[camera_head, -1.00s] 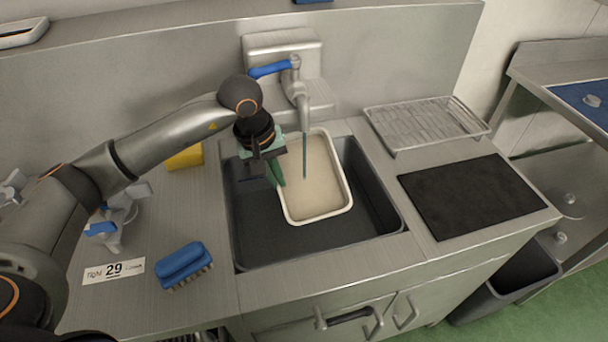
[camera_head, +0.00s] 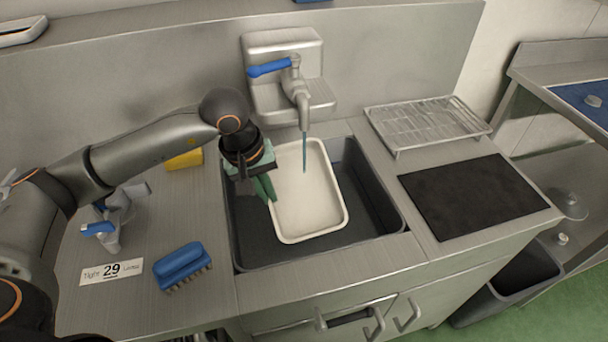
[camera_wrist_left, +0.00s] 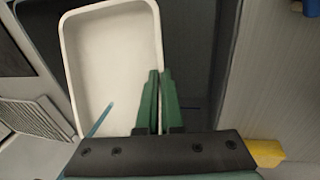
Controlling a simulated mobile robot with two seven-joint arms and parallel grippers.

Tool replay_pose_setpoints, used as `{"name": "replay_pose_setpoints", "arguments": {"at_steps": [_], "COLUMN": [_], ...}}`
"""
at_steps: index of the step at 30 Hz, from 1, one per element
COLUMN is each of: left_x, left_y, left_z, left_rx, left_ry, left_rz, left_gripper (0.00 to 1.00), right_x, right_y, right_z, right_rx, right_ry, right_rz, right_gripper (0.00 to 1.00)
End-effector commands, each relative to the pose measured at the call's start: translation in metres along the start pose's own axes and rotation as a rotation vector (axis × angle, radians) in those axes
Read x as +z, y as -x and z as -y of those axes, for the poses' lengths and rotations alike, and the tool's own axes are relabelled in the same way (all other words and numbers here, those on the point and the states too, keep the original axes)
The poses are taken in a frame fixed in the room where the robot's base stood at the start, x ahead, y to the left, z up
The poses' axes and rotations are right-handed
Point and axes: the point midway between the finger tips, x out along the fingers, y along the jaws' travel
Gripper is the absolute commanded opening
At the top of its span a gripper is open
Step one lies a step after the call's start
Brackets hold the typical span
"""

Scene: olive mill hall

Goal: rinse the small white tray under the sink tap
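The small white tray (camera_head: 308,205) is in the dark sink basin (camera_head: 375,205), tilted, with its open side facing up. Its inside looks plain white; it also shows in the wrist view (camera_wrist_left: 110,55). My left gripper (camera_head: 266,188) is at the tray's left edge, its green fingers (camera_wrist_left: 156,100) shut on the rim. The sink tap (camera_head: 300,90) has a blue lever (camera_head: 269,67). A thin bluish stream of water (camera_head: 305,150) runs from the spout into the tray's upper part. My right gripper does not show.
A wire rack (camera_head: 425,122) and a black mat (camera_head: 480,195) lie right of the sink.

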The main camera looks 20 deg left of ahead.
Motion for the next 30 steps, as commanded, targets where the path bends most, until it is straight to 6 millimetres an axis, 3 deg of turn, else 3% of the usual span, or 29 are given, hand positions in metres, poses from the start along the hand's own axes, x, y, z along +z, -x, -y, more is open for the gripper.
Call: {"name": "replay_pose_setpoints", "arguments": {"at_steps": [13, 30], "left_x": [0.031, 0.035], "left_y": [0.005, 0.006], "left_z": [0.013, 0.014], "left_rx": [0.002, 0.001], "left_ry": [-0.001, -0.001], "left_rz": [-0.001, 0.001], "left_gripper": [0.00, 0.00], "right_x": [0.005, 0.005], "right_y": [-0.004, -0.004], "right_z": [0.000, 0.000], "right_rx": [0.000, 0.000], "right_ry": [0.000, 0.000], "right_rz": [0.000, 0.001], "right_gripper": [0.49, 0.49]}}
